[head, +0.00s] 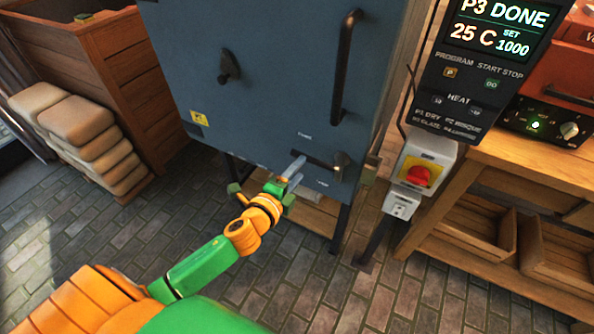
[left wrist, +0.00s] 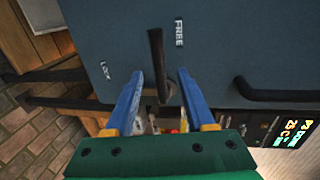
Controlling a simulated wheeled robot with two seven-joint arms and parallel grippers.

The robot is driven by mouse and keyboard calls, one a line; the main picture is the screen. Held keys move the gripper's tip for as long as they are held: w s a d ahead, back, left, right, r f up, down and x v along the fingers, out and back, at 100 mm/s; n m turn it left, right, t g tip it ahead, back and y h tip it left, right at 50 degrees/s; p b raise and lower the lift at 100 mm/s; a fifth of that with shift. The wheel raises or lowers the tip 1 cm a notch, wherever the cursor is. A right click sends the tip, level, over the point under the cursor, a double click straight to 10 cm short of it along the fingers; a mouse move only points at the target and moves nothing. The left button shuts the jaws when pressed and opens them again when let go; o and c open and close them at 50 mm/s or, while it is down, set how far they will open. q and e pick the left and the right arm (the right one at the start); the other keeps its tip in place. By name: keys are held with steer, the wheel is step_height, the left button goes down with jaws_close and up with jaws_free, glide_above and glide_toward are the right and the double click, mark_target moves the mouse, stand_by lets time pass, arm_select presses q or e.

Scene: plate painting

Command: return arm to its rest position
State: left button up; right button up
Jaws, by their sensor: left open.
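My left gripper (head: 288,181) is open at the lower front of the blue-grey kiln (head: 270,75), by the left end of a dark lever (head: 318,164). In the left wrist view, the two blue fingers of my left gripper (left wrist: 160,73) stand apart on either side of the dark lever (left wrist: 156,48). Neither finger visibly grips it, and I cannot tell the gap in depth. The words FREE (left wrist: 179,32) and LOCK (left wrist: 105,70) are on the kiln front. My orange and green left arm reaches up from the bottom left. My right gripper is out of view.
A control panel (head: 480,65) reads P3 DONE and 25 C. Below it is a box with a red switch (head: 420,175). A wooden bench (head: 490,165) stands at right. The brick floor (head: 330,285) is clear in front.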

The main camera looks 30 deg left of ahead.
arm_select(q)
steer(key=shift+s, duration=0.15)
steer(key=s+a+f+n+g, duration=0.1)
steer(key=s+f+n+g, duration=0.3)
steer(key=f, duration=0.5)
steer(key=s+a+f+n+g+y, duration=0.1)
steer(key=s+f+n, duration=0.1)
steer(key=s+f, duration=0.55)
steer(key=s+a+f+n+g, duration=0.1)
steer(key=s+f+n+g, duration=0.2)
steer(key=f, duration=0.7)
steer(key=s+d+f+n+g, duration=0.1)
steer(key=s+f+n+g, duration=0.1)
steer(key=s, duration=0.5)
steer(key=s+d+f+n+g, duration=0.2)
steer(key=s+f, duration=0.2)
steer(key=s, duration=0.4)
steer(key=s+d+f+n+g, duration=0.1)
steer(key=s+f+n+g, duration=0.1)
steer(key=s, duration=0.5)
step_height(320, 180, down, 2)
steer(key=shift+s+d+f+n+g, duration=0.1)
steer(key=shift+s+d+n+g, duration=0.3)
steer(key=shift+n, duration=0.2)
